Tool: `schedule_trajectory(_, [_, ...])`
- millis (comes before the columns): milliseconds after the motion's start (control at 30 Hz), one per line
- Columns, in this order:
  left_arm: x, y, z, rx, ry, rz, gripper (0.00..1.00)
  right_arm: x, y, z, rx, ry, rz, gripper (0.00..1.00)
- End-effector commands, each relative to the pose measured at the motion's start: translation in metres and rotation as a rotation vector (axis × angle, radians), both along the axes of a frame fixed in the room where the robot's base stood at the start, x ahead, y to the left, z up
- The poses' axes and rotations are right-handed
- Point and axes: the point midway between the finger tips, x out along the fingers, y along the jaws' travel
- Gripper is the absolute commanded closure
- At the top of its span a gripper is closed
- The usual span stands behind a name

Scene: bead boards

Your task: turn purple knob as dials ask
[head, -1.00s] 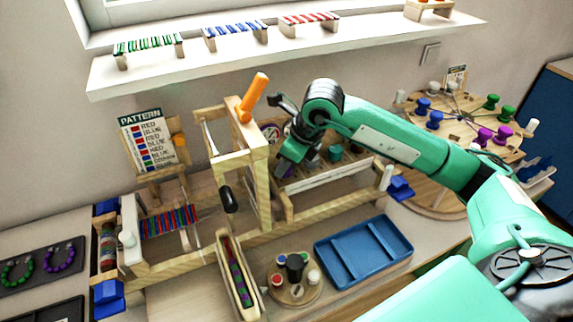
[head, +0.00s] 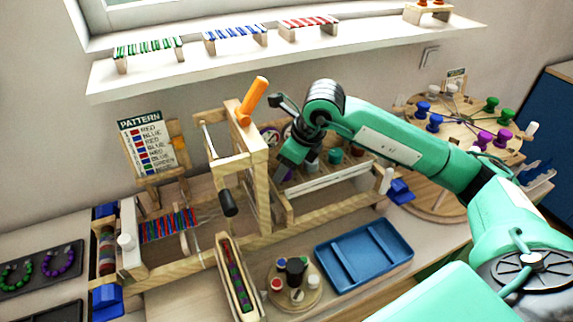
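My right gripper (head: 284,165) is at the row of knobs behind the wooden loom frame, pointing down. My own arm hides part of it, and its fingertips are too small and shaded to show whether they are open or shut. The purple knob cannot be made out clearly there; it may be hidden by the gripper. A round pale dial (head: 269,136) with purple on it shows just left of my gripper, partly covered. A green knob (head: 335,156) stands in the row to the right of the gripper. My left gripper is not in view.
The wooden frame with an orange handle (head: 254,98) stands close left of my gripper. A blue tray (head: 364,256) and a small round stand (head: 313,298) with coloured pegs are in front. A round board (head: 450,190) with coloured spools stands at right.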

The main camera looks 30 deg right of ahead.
Motion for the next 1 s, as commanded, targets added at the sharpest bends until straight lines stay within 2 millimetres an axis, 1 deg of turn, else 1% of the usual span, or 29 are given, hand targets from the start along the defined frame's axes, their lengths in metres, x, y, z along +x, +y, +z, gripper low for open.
schedule_trajectory(167, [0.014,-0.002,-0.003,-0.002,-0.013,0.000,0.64,-0.008,-0.008,0.028,0.000,-0.008,-0.001,0.45])
schedule_trajectory(300, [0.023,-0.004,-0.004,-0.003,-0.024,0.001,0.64,-0.019,-0.015,0.059,-0.001,-0.008,-0.001,0.45])
schedule_trajectory(400, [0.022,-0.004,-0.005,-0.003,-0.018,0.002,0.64,-0.026,-0.020,0.080,0.000,-0.008,-0.001,0.45])
schedule_trajectory(533, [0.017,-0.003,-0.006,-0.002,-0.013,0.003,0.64,-0.033,-0.026,0.102,-0.001,-0.007,-0.001,0.45])
schedule_trajectory(700, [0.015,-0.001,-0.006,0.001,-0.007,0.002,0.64,-0.039,-0.030,0.118,0.000,-0.004,-0.001,0.45])
schedule_trajectory(1000, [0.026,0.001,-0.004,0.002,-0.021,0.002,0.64,-0.041,-0.031,0.122,-0.001,-0.002,-0.001,0.45])
